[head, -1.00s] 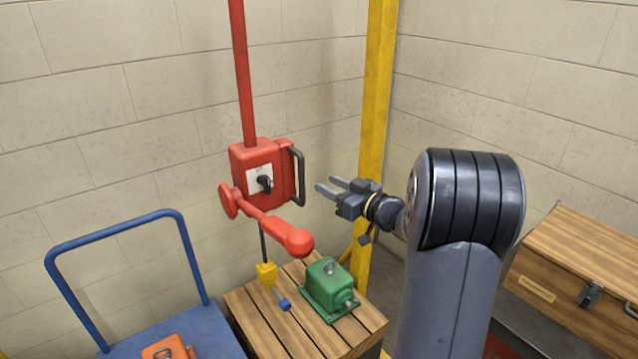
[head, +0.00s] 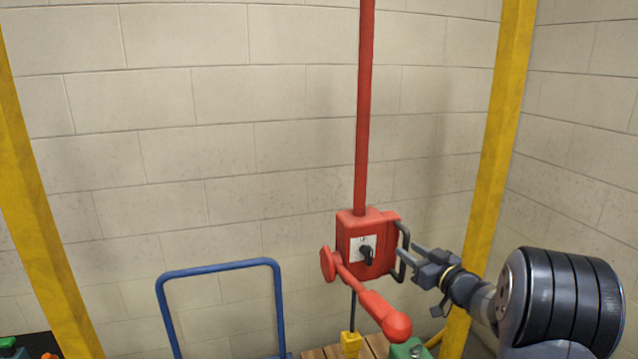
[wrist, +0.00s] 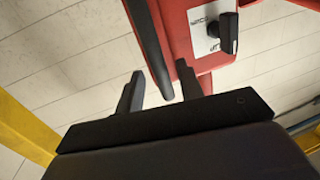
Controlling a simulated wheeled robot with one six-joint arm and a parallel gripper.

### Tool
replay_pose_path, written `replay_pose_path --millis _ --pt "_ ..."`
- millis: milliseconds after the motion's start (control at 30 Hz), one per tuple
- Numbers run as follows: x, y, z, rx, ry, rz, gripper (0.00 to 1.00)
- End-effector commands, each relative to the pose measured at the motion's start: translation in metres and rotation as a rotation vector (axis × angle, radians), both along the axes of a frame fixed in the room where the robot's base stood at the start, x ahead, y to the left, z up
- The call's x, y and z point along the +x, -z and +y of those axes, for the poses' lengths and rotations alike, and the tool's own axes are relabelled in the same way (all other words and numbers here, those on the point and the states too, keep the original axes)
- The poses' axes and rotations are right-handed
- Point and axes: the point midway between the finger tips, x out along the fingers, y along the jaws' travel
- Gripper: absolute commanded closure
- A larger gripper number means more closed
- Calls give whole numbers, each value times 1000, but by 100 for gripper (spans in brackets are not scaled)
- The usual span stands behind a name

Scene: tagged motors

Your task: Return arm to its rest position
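My gripper (head: 404,256) is at the lower right of the head view, beside the red switch box (head: 365,245). Its two fingers point left and overlap the box's black side handle (head: 403,238) in the picture. In the wrist view the fingers of my gripper (wrist: 160,88) stand apart. The end of the black handle (wrist: 150,45) shows between them, with a gap to each finger; I cannot tell how deep it sits. My dark ribbed arm joint (head: 565,300) is at the lower right.
A red lever (head: 370,297) juts forward below the box, and a red pole (head: 365,110) rises above it. Yellow posts stand left (head: 40,210) and right (head: 500,130). A blue cart handle (head: 218,266), yellow tag (head: 351,342) and green block (head: 408,349) are low.

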Motion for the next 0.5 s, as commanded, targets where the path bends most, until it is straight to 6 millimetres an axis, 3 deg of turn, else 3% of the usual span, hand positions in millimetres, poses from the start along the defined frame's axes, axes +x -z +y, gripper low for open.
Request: replay_pose_path --millis 167,500 --pt "23 -1 13 0 -2 0 64" --pt "19 0 25 -1 -1 0 64"
